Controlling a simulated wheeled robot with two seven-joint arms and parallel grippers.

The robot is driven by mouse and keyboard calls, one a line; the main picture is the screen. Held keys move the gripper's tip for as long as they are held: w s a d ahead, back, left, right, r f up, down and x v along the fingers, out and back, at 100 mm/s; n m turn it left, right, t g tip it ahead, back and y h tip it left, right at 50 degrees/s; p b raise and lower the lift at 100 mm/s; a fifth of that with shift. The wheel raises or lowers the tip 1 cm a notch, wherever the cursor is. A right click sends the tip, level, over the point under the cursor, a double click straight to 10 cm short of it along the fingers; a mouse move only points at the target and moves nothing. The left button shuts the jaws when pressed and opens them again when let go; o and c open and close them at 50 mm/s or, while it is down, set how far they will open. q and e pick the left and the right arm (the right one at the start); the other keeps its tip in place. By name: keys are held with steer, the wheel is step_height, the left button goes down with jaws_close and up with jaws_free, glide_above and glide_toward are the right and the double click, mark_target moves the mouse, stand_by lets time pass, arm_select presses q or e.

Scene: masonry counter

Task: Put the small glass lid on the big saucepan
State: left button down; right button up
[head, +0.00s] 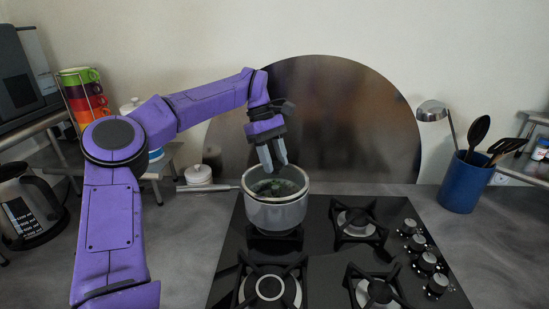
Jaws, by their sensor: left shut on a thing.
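The big saucepan (278,214) is a silver pot on the back left burner of the black hob, with its handle (208,188) pointing left. The small glass lid (291,181) shows as a clear disc with a thin rim at the saucepan's mouth; greenish contents show through it. My left gripper (272,165) reaches down from above and is shut on the lid's top. The fingers hide the lid's knob. I cannot tell whether the lid rests on the rim or is just above it. My right gripper is not in view.
The black hob (318,240) has other burners and several knobs at right. A kettle (30,205), stacked cups (84,95) and a small white jar (198,175) are left. A round dark panel (335,115) stands behind.

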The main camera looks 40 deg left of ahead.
arm_select(q)
steer(key=c, duration=0.5)
jaws_free()
steer(key=shift+r, duration=0.1)
steer(key=p+v, duration=0.3)
steer(key=v, duration=0.7)
steer(key=shift+a+r, duration=0.1)
steer(key=shift+r, duration=0.1)
